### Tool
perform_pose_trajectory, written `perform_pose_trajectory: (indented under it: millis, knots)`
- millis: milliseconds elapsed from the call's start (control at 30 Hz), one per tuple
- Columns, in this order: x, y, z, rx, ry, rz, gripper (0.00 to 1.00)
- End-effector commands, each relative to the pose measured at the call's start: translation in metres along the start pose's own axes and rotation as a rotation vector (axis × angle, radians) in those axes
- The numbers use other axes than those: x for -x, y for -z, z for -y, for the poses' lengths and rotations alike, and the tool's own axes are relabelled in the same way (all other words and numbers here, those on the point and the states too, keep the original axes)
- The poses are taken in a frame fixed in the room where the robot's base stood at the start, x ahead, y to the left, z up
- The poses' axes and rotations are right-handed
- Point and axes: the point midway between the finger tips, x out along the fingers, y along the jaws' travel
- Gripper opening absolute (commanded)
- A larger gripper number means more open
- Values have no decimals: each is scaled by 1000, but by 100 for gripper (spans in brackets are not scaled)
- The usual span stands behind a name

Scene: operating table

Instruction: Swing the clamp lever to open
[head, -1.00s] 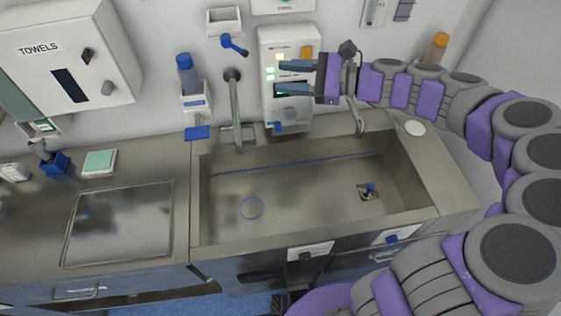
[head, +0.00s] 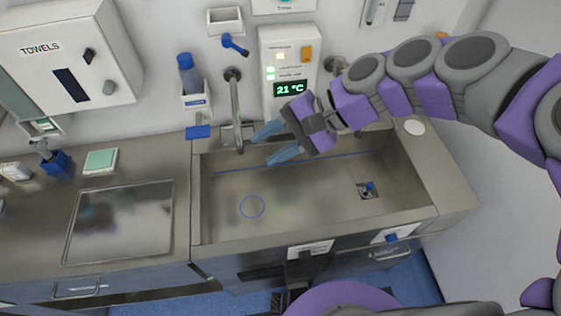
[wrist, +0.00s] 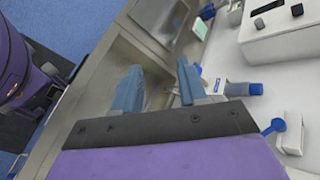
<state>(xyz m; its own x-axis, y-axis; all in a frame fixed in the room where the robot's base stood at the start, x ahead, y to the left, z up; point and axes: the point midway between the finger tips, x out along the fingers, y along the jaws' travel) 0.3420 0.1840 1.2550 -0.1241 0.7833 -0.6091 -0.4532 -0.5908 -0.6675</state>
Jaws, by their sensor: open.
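No part is plainly marked as the clamp lever. A blue lever (head: 235,45) sticks out below a small white wall box (head: 225,20); it also shows at the right of the wrist view (wrist: 274,126). My gripper (head: 262,149) is open and empty, over the back of the steel sink, below and to the right of that lever and apart from it. Its two blue fingers point left and down in the head view. In the wrist view the fingers (wrist: 158,66) are spread with nothing between them. The gripper hides the lower part of the wall control panel (head: 288,65).
A tap (head: 235,110) stands just left of my fingers. A dispenser with a blue bottle (head: 188,75) and blue paddle (head: 198,132) hangs left of it. A towel box (head: 65,60) is on the left wall. The sink basin (head: 300,210) is mostly clear.

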Motion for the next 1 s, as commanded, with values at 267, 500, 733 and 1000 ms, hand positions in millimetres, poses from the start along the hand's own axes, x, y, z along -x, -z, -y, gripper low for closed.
perform_pose_trajectory:
  millis: [267, 500, 733, 1000]
  knots:
    - [-3, -16, -31, 91, -130, -40, 42]
    - [-3, -18, -39, 111, -159, -50, 42]
    - [-3, -18, -39, 110, -159, -49, 44]
    - [-11, -14, -33, 109, -140, -67, 44]
